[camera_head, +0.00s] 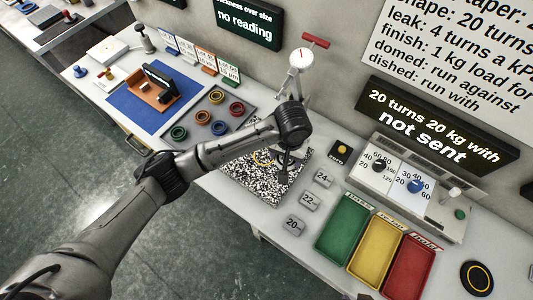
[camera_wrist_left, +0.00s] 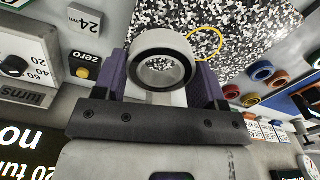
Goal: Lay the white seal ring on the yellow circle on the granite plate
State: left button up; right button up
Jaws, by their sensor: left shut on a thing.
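The white seal ring (camera_wrist_left: 140,62) is held between the two fingers of my left gripper (camera_wrist_left: 162,78) in the left wrist view. The speckled granite plate (camera_head: 248,178) lies on the bench in the head view and also fills the top of the wrist view (camera_wrist_left: 262,22). The yellow circle (camera_wrist_left: 219,38) is drawn on the plate, and the ring appears beside it in the wrist view, hiding part of it. In the head view my left gripper (camera_head: 284,168) is over the plate, right of the yellow circle (camera_head: 262,160); the ring cannot be made out there. My right gripper is not in view.
A dial gauge stand (camera_head: 300,62) rises behind the plate. Grey blocks (camera_head: 310,201) and green (camera_head: 342,228), yellow (camera_head: 378,243) and red (camera_head: 408,267) trays lie to the right. A dark tray (camera_head: 205,120) of coloured rings lies to the left.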

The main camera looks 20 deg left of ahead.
pick_arm(q)
jog(key=b, duration=0.2)
send_over(264, 154)
jog(key=f, duration=0.5)
jog(key=shift+s+d+f, duration=0.2)
jog(key=shift+d, duration=0.2)
jog(key=shift+w+a+f, duration=0.15)
jog(key=shift+a+f, duration=0.05)
jog(key=shift+a, duration=0.05)
jog(key=shift+f+b, duration=0.35)
jog(key=shift+f, duration=1.6)
jog(key=shift+f, duration=0.15)
jog(key=o, duration=0.9)
jog(key=shift+o, duration=0.2)
